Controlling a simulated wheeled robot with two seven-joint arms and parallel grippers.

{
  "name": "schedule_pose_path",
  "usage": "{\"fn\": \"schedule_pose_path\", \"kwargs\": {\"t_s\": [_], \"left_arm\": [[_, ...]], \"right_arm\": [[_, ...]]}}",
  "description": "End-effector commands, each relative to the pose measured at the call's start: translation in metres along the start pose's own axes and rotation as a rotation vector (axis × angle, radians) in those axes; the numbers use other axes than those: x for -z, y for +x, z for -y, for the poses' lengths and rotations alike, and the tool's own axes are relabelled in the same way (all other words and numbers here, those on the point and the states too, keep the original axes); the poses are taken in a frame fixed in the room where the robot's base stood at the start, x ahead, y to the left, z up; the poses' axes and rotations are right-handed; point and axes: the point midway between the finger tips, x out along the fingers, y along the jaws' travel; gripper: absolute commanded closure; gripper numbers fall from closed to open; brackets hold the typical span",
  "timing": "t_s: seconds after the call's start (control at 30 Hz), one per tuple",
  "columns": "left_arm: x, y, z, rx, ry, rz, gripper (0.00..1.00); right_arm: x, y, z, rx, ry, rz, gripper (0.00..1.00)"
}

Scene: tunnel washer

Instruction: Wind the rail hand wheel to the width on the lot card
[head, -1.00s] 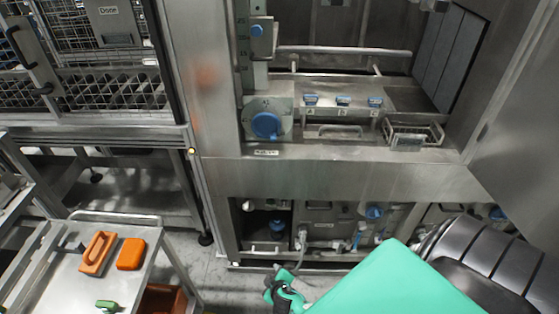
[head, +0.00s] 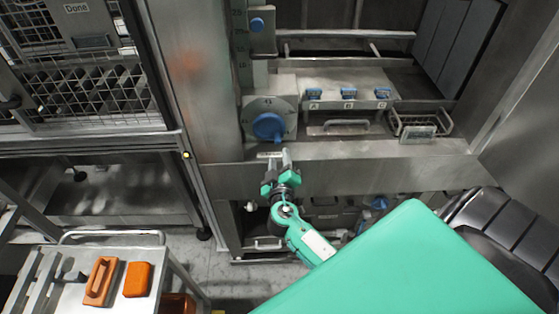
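The blue hand wheel (head: 267,126) sits on a grey plate with markings (head: 286,106) at the left of the washer's ledge. My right gripper (head: 279,159) is just below the wheel, in front of the ledge edge and a small label plate. It points up toward the wheel and appears apart from it. The fingers are too small to tell whether they are open or shut. I cannot make out a lot card. My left gripper is not in view.
Several blue-topped pieces stand on a lettered block (head: 348,80) right of the wheel, with a bar handle (head: 345,124) below. A wire basket (head: 419,124) is farther right. A trolley (head: 70,296) at lower left carries an orange handled item (head: 100,281) and an orange block (head: 137,279).

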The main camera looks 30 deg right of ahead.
Motion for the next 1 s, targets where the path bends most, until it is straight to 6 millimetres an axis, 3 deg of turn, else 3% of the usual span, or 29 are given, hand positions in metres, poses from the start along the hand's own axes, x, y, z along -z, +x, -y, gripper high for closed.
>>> {"fn": "schedule_pose_path", "kwargs": {"t_s": [0.17,0.47,1.0], "left_arm": [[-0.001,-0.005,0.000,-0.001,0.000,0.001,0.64],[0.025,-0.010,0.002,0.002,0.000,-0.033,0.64],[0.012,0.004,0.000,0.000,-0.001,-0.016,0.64]], "right_arm": [[0.001,0.015,-0.001,0.000,-0.001,0.000,0.60],[0.001,0.040,-0.001,0.001,0.000,0.000,0.60],[-0.001,0.080,0.001,0.001,-0.001,0.001,0.60]]}}
